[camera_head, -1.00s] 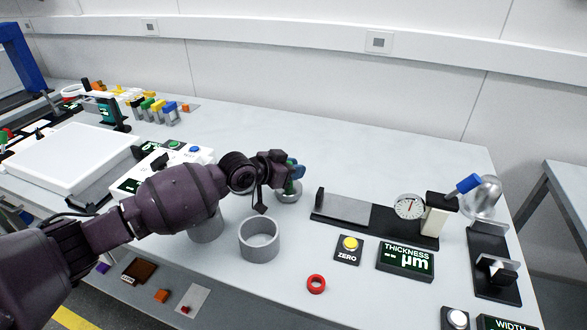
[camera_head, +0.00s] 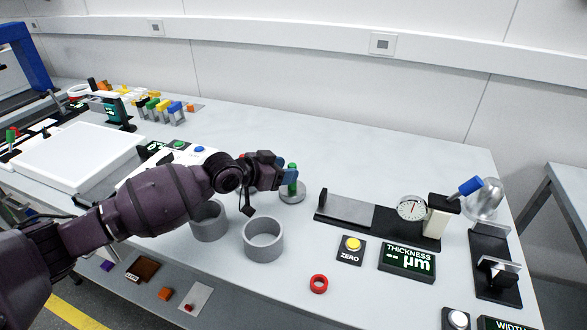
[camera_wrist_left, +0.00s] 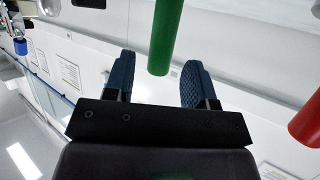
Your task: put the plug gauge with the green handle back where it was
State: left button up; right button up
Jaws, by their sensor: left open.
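The plug gauge with the green handle (camera_head: 292,181) stands upright on a round grey base (camera_head: 293,197) near the middle of the bench. My left gripper (camera_head: 287,173) is open right beside it, on its left, with the blue fingertips close to the handle. In the left wrist view a green handle (camera_wrist_left: 166,36) shows just beyond and between the two open blue fingers (camera_wrist_left: 158,72), not gripped. The gauge's lower part is not clear to see. My right gripper is not in view.
Two grey cups (camera_head: 263,240) stand in front of my left arm. A red ring (camera_head: 318,284) lies nearer the front edge. A dial gauge stand (camera_head: 411,208) and the zero button (camera_head: 350,250) are to the right. A rack of coloured handles (camera_head: 165,109) is at back left. The bench behind is clear.

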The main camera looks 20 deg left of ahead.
pick_arm(q)
jog(key=shift+v, duration=1.45)
